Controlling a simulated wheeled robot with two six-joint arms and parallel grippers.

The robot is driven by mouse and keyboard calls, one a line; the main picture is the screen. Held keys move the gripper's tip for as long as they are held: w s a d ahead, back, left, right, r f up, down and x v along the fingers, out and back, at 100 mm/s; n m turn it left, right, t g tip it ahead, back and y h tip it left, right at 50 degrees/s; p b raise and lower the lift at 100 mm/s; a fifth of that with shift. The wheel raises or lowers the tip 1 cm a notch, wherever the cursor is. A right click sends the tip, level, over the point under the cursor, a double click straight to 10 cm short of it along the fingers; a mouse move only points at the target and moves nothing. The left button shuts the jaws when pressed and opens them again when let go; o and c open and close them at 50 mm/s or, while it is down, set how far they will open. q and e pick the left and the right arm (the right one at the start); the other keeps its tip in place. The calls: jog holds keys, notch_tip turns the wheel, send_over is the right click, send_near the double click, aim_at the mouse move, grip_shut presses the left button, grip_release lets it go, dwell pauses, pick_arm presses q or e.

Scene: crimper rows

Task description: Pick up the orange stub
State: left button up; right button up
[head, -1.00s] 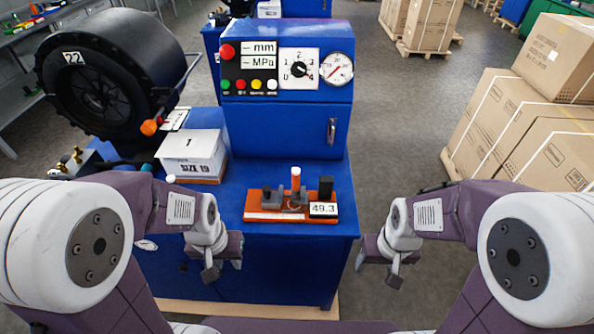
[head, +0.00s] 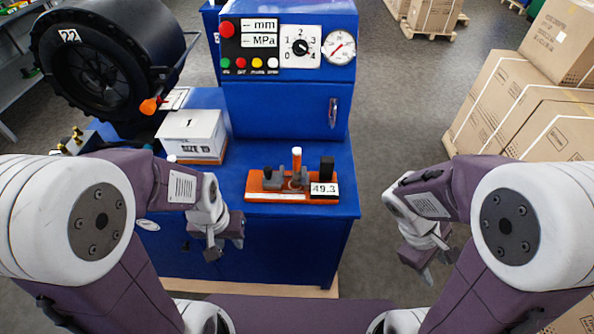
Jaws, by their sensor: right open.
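The orange stub (head: 297,157), with a white top, stands upright on the orange gauge block (head: 257,193) at the front of the blue bench. A grey jaw part hides its lower end. The block carries a display reading 49.3 and a black post at its right. My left gripper (head: 225,247) is in front of the bench's front face, lower and left of the block, with its fingers apart and nothing between them. My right gripper (head: 436,266) is open and empty, off the bench's right side over the floor. Both grippers are clear of the stub.
A white box marked SIZE 19 (head: 190,135) sits left of the block. A blue machine panel with gauge (head: 287,45) rises behind it. A large black drum (head: 100,65) stands at the left. Cardboard boxes (head: 545,110) stack at the right. Bare bench top lies around the block.

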jog(key=w+d+r+n+t+h+b, duration=0.3)
jog(key=w+r+n+t+h, duration=0.35)
jog(key=w+n, duration=0.4)
jog(key=w+a+r+n+t+b, duration=0.1)
jog(key=w+a+r+n+t, duration=0.1)
jog(key=w+a+n+t, duration=0.5)
jog(key=n+t+y+b, duration=0.4)
jog(key=n+t+y, duration=0.3)
jog(key=n+y, duration=0.4)
send_near(297, 158)
jog(key=w+y, duration=0.1)
jog(key=w, duration=0.1)
jog(key=shift+m+g, duration=0.25)
jog(key=shift+m, duration=0.1)
jog(key=w, duration=0.6)
jog(key=w+p, duration=0.1)
jog(key=w, duration=0.2)
jog(key=shift+w+d+r, duration=0.2)
jog(key=shift+d+r, duration=0.1)
jog(key=shift+d, duration=0.05)
jog(key=shift+s, duration=0.15)
jog(key=shift+c, duration=1.3)
grip_shut()
